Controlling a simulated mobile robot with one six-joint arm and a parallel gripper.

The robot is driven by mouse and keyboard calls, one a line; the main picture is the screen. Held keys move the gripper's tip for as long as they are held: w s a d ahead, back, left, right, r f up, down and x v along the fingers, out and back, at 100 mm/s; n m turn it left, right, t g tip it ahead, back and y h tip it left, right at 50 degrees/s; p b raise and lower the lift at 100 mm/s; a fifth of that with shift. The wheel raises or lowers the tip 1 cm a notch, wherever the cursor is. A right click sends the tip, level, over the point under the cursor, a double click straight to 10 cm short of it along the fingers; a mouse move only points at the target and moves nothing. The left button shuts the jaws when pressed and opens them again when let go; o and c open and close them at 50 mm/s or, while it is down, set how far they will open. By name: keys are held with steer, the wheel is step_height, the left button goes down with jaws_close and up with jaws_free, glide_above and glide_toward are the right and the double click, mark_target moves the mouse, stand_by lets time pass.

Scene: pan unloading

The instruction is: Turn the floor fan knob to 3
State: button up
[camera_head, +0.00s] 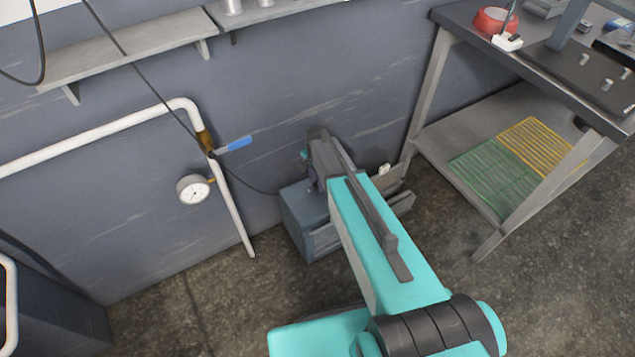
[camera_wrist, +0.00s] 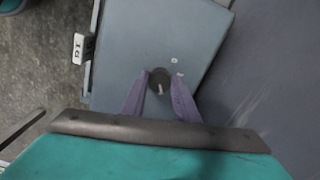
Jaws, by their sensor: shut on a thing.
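The floor fan is a blue-grey box (camera_head: 305,225) on the floor against the wall, partly hidden behind my arm in the head view. In the wrist view its flat top (camera_wrist: 135,40) fills the middle. A small dark round knob (camera_wrist: 158,76) sits on that top, with a pale pointer mark toward the bottom of the picture. Small white marks lie up and right of the knob; I cannot read them. My gripper (camera_wrist: 160,82) has its two purple-grey fingers on either side of the knob and is shut on it. In the head view the fingertips are hidden.
A metal workbench (camera_head: 440,130) with a lower shelf stands to the right. A white pipe (camera_head: 235,205) with a gauge (camera_head: 193,189) and blue-handled valve is on the left. A white tag (camera_wrist: 84,47) sits beside the box. A dark cable hangs along the wall.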

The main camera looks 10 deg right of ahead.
steer(key=shift+m, duration=0.5)
steer(key=o, duration=1.1)
steer(key=shift+c, duration=0.2)
steer(key=shift+r, duration=0.1)
step_height(320, 180, up, 14)
steer(key=shift+f, duration=0.2)
steer(key=shift+r, duration=0.1)
